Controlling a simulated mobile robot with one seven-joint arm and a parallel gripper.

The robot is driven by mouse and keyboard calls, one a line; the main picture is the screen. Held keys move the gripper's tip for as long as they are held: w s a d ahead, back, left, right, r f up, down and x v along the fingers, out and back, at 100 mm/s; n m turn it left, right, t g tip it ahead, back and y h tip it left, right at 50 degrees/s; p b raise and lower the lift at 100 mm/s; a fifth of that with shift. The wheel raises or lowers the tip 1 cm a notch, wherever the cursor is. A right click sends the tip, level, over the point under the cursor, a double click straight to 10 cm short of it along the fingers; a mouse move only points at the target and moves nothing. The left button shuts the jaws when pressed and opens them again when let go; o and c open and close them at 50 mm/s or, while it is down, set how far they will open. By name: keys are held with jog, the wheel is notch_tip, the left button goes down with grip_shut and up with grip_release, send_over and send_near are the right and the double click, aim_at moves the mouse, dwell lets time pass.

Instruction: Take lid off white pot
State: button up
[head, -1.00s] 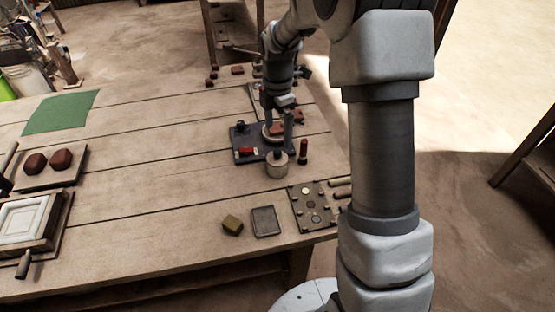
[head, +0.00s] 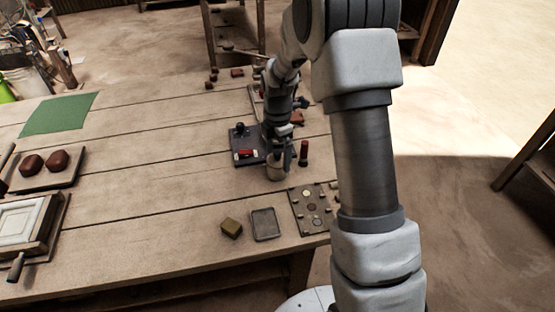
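The small pale pot (head: 275,173) stands on the wooden table, just in front of a dark square board. My gripper (head: 278,157) points down directly over the pot, with its fingers at the height of the pot's top. The gripper and wrist cover the lid and its knob, so I cannot see whether the fingers touch or hold it. The finger opening is too small and too covered to judge.
The dark board (head: 243,156) with a red item lies left of the pot. A dark red cylinder (head: 303,153) stands close on the right. A plate with round inserts (head: 314,209), a grey tray (head: 265,225) and an olive block (head: 231,229) lie nearer.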

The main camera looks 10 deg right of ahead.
jog(key=c, duration=1.1)
jog(key=shift+r, duration=0.1)
jog(key=shift+c, duration=0.2)
